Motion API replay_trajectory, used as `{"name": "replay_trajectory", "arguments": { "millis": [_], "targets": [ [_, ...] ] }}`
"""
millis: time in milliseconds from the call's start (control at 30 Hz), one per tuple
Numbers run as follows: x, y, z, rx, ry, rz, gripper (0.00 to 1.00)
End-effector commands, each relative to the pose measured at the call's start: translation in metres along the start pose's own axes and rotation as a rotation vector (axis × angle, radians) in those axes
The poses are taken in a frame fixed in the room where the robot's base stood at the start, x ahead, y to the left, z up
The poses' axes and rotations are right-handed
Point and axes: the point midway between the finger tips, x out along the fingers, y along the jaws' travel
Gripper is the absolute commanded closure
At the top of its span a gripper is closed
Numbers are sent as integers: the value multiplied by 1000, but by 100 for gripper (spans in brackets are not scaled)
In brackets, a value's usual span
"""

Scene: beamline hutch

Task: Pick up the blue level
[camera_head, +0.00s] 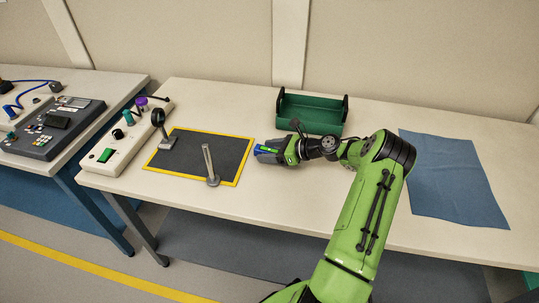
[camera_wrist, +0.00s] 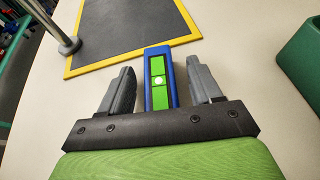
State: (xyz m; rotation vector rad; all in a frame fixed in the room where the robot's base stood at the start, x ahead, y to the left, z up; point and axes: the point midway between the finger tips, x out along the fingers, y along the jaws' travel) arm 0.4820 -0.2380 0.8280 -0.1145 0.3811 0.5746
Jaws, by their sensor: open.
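The blue level (camera_wrist: 158,66) is a short blue bar with a bright green face and a pale round spot. In the wrist view it lies between the two grey fingers of my gripper (camera_wrist: 160,88), with a visible gap on each side. Its near end is hidden behind the gripper's dark crossbar. In the head view the level (camera_head: 266,151) shows as a small blue and green patch at my gripper (camera_head: 268,153), just right of the black mat. My gripper is open around it, and I cannot tell its height above the table.
A yellow-edged black mat (camera_head: 190,148) holds a metal post (camera_head: 209,162) and a ring-topped stand (camera_head: 164,135). A green open bin (camera_head: 312,126) stands behind my arm. A blue cloth (camera_head: 452,178) lies at right. A switch panel (camera_head: 118,143) stands at left.

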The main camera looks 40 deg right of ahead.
Motion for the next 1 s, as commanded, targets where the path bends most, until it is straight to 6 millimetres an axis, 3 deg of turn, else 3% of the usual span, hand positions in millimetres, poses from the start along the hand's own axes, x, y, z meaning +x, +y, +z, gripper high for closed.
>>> {"name": "replay_trajectory", "arguments": {
  "millis": [67, 400, 667, 1000],
  "targets": [
    [0, 0, 0, 0, 0, 0, 44],
    [-1, 0, 0, 0, 0, 1, 96],
    [-3, 0, 6, -2, -1, 0, 97],
    [-34, 0, 80, -3, -1, 0, 97]
  ]
}}
